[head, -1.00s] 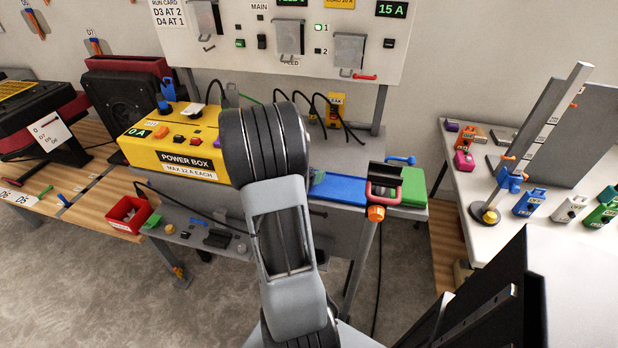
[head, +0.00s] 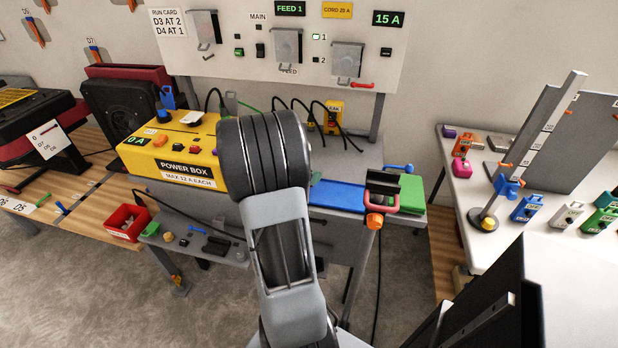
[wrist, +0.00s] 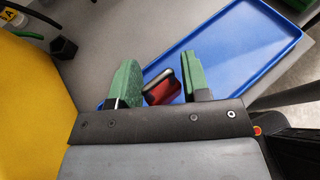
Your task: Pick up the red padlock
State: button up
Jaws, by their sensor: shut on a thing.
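The red padlock (wrist: 160,92) shows in the wrist view as a small red body with a dark and grey top part. It sits between the two green finger pads of my gripper (wrist: 162,82), which is shut on it. Beyond and below it is the blue tray (wrist: 235,52); whether the padlock touches the tray cannot be told.
The yellow power box (head: 185,167) stands left of my arm and also fills the wrist view's left edge (wrist: 30,110). A dark clamp-like item with a pink-red handle (head: 380,203) and a green block (head: 411,193) stand right of the tray. A panel (head: 230,58) rises behind.

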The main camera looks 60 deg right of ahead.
jog(key=w+a+r+p, duration=0.2)
jog(key=a+r, duration=0.9)
jog(key=a, duration=0.2)
jog(key=shift+w+a+p, duration=0.3)
jog(key=shift+w+a, duration=0.05)
jog(key=shift+w, duration=0.05)
